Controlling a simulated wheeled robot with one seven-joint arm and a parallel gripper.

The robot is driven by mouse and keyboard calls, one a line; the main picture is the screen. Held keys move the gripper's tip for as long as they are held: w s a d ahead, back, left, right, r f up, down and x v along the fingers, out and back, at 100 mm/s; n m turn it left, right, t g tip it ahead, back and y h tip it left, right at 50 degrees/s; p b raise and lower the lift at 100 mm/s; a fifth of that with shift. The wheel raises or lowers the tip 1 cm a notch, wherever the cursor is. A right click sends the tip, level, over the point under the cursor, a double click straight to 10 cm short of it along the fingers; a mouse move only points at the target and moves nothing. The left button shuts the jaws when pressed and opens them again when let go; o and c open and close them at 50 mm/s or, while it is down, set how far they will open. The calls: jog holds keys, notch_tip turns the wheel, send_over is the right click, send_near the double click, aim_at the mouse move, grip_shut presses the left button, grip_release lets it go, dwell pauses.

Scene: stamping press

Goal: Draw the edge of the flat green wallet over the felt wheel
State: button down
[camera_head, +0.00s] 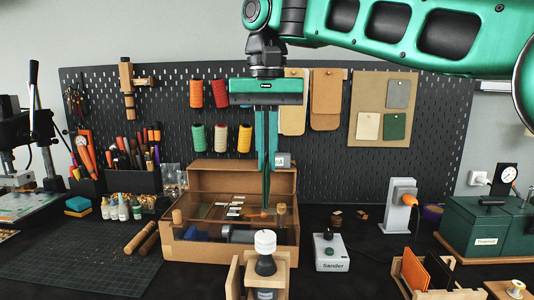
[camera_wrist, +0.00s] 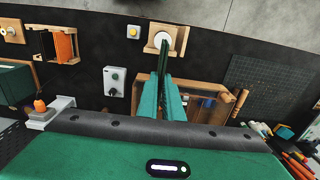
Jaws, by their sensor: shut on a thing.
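My gripper (camera_head: 266,165) hangs in the middle of the head view, pointing down, with its green fingers shut on the thin dark green wallet (camera_head: 266,195). The wallet is seen nearly edge-on and hangs below the fingertips. In the wrist view my gripper (camera_wrist: 166,95) holds the wallet (camera_wrist: 165,56) upright between the fingers. The white felt wheel (camera_head: 265,239) sits on a dark body in a wooden stand, below the wallet in the head view. In the wrist view the wallet's far end appears close to the wheel (camera_wrist: 170,39); I cannot tell whether they touch.
A wooden box with a clear front (camera_head: 200,251) stands behind the wheel stand. The grey Sander control box (camera_head: 331,263) is to its right. A wooden rack (camera_head: 412,281) with orange and dark pieces stands front right. A cutting mat (camera_head: 75,268) lies left.

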aim_at(265, 197)
jog(key=shift+f, duration=2.25)
jog(key=shift+f, duration=0.85)
jog(key=shift+s, duration=0.15)
jog(key=shift+s+a, duration=0.1)
jog(key=shift+s, duration=1.2)
jog(key=shift+s, duration=0.1)
jog(key=shift+s+r, duration=0.1)
jog(key=shift+s, duration=1.15)
jog(key=shift+s, duration=0.1)
jog(key=shift+s+a, duration=0.15)
jog(key=shift+s, duration=1.25)
